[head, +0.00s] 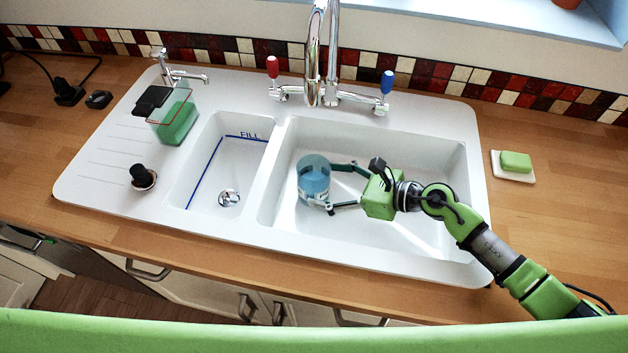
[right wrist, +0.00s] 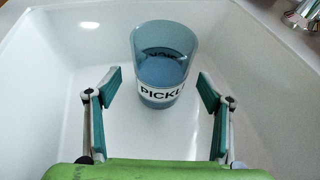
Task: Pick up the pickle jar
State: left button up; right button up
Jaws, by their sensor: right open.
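The pickle jar (head: 313,175) is a translucent blue, open-topped jar with a white label reading "PICKL…". It stands upright in the right, larger basin of the white sink (head: 415,147). It also shows in the right wrist view (right wrist: 164,65), just beyond and between the fingers. My right gripper (head: 340,186) is open, reaching in from the right with one finger toward the far side of the jar and one toward the near side. In the right wrist view my right gripper (right wrist: 157,95) shows a gap between each finger and the jar. My left gripper is not in view.
The basin walls surround the jar and gripper. A tall chrome faucet (head: 315,50) with red and blue handles rises behind. A green-filled container (head: 175,122) and a black-topped plug (head: 143,177) are on the left drainboard. Green soap (head: 515,162) lies on the right counter.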

jog(key=x, duration=0.1)
jog(key=p+x, duration=0.1)
jog(key=x, duration=0.1)
jog(key=shift+w+a+r, duration=0.1)
jog(key=shift+w+a, duration=0.15)
jog(key=shift+a, duration=0.05)
jog(key=shift+w+a+f, duration=0.2)
jog(key=shift+a+f, duration=0.1)
jog(key=shift+a, duration=0.05)
jog(key=c, duration=1.6)
jog(key=shift+r, duration=0.1)
jog(key=shift+c, duration=0.8)
notch_tip(320, 180, up, 10)
jog(key=shift+p, duration=0.4)
